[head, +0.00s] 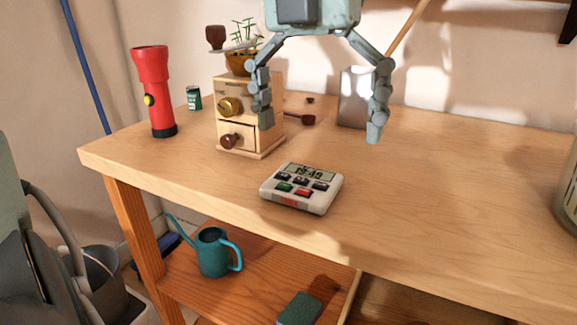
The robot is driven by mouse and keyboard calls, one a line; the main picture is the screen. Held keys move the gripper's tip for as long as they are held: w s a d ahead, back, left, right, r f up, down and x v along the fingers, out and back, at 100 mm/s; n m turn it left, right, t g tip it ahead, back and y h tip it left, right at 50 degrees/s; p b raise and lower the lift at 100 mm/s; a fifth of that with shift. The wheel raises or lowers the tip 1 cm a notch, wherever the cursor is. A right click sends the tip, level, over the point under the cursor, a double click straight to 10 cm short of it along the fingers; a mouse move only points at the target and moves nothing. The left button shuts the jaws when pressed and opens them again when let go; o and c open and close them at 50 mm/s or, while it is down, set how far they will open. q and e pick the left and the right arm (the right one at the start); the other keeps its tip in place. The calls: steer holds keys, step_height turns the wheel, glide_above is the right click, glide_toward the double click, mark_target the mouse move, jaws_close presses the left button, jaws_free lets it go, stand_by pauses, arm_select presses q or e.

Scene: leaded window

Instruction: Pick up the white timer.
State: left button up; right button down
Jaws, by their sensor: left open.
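The white timer (322,198) lies flat on the wooden workbench, close to its front edge. It has a grey display at the top and several dark, green and red buttons below. My left gripper (320,128) comes in from the top of the head view with its two fingers spread wide. It is open and empty, above and behind the timer in the picture, not touching it. The whole timer shows. My right gripper is not in view.
A wooden coffee grinder (262,112) stands behind the timer, partly behind a left-gripper finger. A red torch (152,85) stands at the left, and a metal container (354,100) behind the gripper. The workbench (460,195) is clear right of the timer. A teal watering can (212,255) stands below.

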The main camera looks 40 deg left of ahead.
mark_target(299, 181)
arm_select(q)
steer(key=shift+a+r+y, duration=0.1)
steer(key=shift+a+y, duration=0.3)
steer(key=shift+a, duration=0.3)
steer(key=f, duration=0.7)
steer(key=shift+s+a, duration=0.1)
steer(key=shift+a, duration=0.25)
steer(key=shift+f, duration=0.25)
steer(key=shift+c, duration=1.4)
steer(key=c, duration=0.9)
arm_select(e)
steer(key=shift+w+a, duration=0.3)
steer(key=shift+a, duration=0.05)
arm_select(q)
steer(key=shift+r, duration=0.1)
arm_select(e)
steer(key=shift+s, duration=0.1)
